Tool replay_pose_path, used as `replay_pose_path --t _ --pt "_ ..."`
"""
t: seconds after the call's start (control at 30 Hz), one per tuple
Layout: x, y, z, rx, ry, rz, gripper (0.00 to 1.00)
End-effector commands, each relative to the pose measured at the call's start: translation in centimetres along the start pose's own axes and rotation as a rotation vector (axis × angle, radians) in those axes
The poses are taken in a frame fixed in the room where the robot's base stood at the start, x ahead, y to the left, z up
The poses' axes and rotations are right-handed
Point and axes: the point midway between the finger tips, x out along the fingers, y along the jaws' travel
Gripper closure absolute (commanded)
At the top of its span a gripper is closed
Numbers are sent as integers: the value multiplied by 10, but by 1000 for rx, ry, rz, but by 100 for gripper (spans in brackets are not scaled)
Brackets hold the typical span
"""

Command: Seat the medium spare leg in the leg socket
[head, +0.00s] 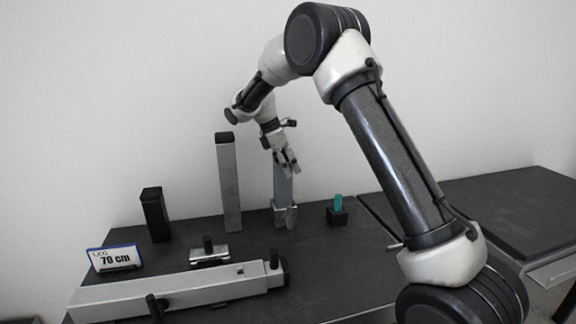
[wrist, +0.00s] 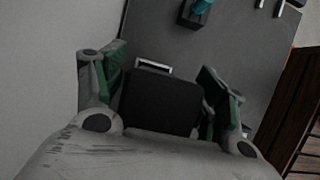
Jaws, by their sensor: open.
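A grey leg (head: 283,190) of middle height stands upright, its foot inside the metal leg socket (head: 285,216). How deep it sits cannot be told. My gripper (head: 289,168) is open at the leg's upper part, pointing down. In the wrist view, the leg's dark top (wrist: 160,102) lies between the two spread fingers of my gripper (wrist: 163,72), with gaps at the sides. A pale rim, seemingly the socket (wrist: 153,66), shows just beyond it. The leg's top is hidden behind my gripper in the head view.
A taller grey leg (head: 229,185) and a short black leg (head: 155,214) stand to the left. A "LEG 70 cm" sign (head: 114,259), a metal clamp-like part (head: 209,255) and a long grey beam (head: 180,289) lie in front. A black block with teal peg (head: 338,212) stands right.

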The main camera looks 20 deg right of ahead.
Motion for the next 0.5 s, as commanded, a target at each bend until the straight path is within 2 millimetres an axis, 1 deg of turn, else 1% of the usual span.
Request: replay_pose_path --t 0.13,0.23,0.37,0.5 --pt "-4 0 1 0 1 1 28" --pt "-17 1 0 0 1 3 28" --pt "-44 1 0 0 2 5 28" --pt "-77 1 0 0 1 4 28"
